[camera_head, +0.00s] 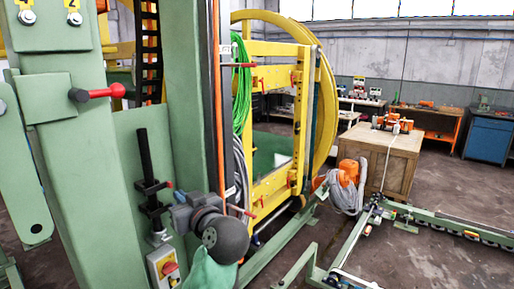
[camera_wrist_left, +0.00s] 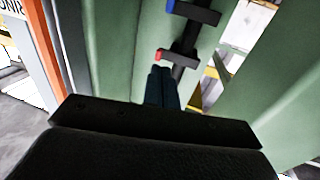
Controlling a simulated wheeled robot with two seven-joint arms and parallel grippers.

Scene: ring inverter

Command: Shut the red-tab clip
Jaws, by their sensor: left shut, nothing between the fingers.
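A black upright post (camera_head: 146,155) stands in front of the green machine and carries black clips. The red-tab clip (camera_head: 151,187) crosses the post, its small red tab pointing right. In the left wrist view, the red tab (camera_wrist_left: 158,55) sits at the left end of its black bar, and a blue-tab clip (camera_wrist_left: 195,13) is above it in the picture. My left gripper (camera_head: 172,210) is beside the post, low and to the right. Its dark fingers (camera_wrist_left: 161,72) are shut and empty, tips close to the red tab; contact cannot be told. My right gripper is out of view.
The green machine column (camera_head: 75,165) stands close behind the post. A red-handled lever (camera_head: 105,91) sticks out higher up. A wooden crate (camera_head: 385,165) and floor rails lie farther right.

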